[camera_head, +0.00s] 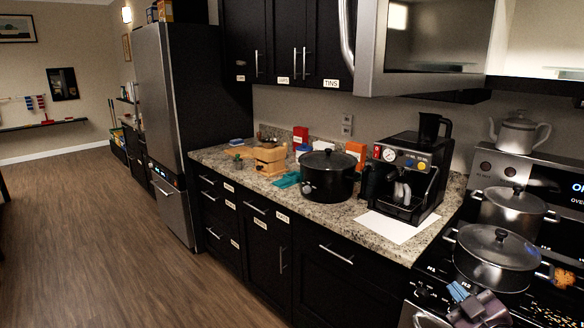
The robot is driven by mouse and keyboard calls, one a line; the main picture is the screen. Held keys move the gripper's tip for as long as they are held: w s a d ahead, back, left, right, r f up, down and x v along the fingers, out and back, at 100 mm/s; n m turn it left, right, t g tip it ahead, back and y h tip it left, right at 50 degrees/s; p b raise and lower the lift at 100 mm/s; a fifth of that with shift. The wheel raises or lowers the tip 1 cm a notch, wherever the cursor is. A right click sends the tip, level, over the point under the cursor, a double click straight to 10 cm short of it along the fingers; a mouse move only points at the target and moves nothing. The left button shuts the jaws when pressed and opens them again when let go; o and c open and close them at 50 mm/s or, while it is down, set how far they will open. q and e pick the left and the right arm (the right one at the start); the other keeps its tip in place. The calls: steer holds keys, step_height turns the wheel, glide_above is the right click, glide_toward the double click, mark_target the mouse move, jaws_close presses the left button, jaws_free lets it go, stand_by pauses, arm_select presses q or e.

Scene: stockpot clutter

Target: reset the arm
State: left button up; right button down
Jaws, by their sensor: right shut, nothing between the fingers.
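My right gripper (460,292) shows at the bottom right edge of the view, low in front of the stove, with bluish fingers close together. It is shut and holds nothing. A lidded steel pot (497,257) on the stove is just behind and above it in the picture; I cannot tell whether they touch. My left gripper is not in view.
A second steel pot (512,210) and a kettle (519,131) stand farther back. A black stockpot (328,176), a coffee machine (408,175) on white paper and small boxes crowd the granite counter (331,216). The wooden floor (95,220) at left is clear.

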steer(key=s+a+f+m+g+h, duration=0.1)
steer(key=s+a+f+m+g, duration=0.2)
steer(key=s+f, duration=0.8)
steer(key=s+a+f+m+g+h, duration=0.1)
steer(key=s+a+f+m+g, duration=0.2)
steer(key=s+f, duration=0.9)
steer(key=shift+f+m, duration=0.5)
steer(key=shift+m, duration=0.1)
steer(key=shift+s, duration=0.15)
